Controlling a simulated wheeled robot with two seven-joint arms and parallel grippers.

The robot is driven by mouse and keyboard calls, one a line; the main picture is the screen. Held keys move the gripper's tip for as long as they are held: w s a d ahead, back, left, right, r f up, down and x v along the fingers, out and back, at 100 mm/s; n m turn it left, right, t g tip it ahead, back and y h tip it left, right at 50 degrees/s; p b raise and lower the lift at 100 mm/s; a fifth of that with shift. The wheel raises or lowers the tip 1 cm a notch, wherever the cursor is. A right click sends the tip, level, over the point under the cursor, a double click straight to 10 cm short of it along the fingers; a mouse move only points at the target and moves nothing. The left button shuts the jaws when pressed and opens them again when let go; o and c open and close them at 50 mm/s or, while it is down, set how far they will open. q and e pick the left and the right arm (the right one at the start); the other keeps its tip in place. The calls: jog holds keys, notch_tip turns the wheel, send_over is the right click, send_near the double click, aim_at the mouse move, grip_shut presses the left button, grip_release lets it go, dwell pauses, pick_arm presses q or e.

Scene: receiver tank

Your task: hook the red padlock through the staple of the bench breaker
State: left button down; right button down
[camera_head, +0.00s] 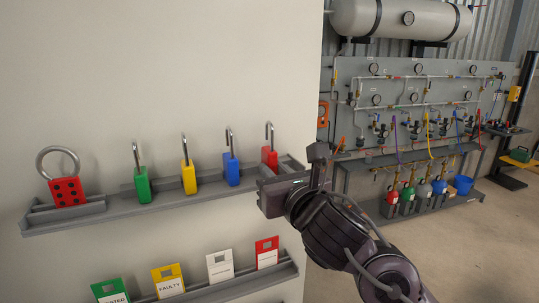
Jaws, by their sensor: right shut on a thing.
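The red padlock (269,157) stands upright at the right end of the upper grey shelf (150,207), its open steel shackle pointing up. My right gripper (272,178) comes in from the lower right and is shut on the red padlock; it hides the padlock's lower part. I cannot tell whether the padlock still touches the shelf. The bench panel (350,72) stands farther back on the right; I cannot make out the breaker or its staple on it. My left gripper is not in view.
Green (143,185), yellow (188,178) and blue (231,169) padlocks and a red hasp (67,191) share the shelf. Tags stand in a lower rack (230,285). Floor (490,235) at right is clear.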

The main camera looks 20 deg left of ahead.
aim_at(274, 155)
jog(key=shift+r, duration=0.15)
jog(key=shift+r+p, duration=0.85)
jog(key=shift+r, duration=0.5)
jog(key=shift+v, duration=4.55)
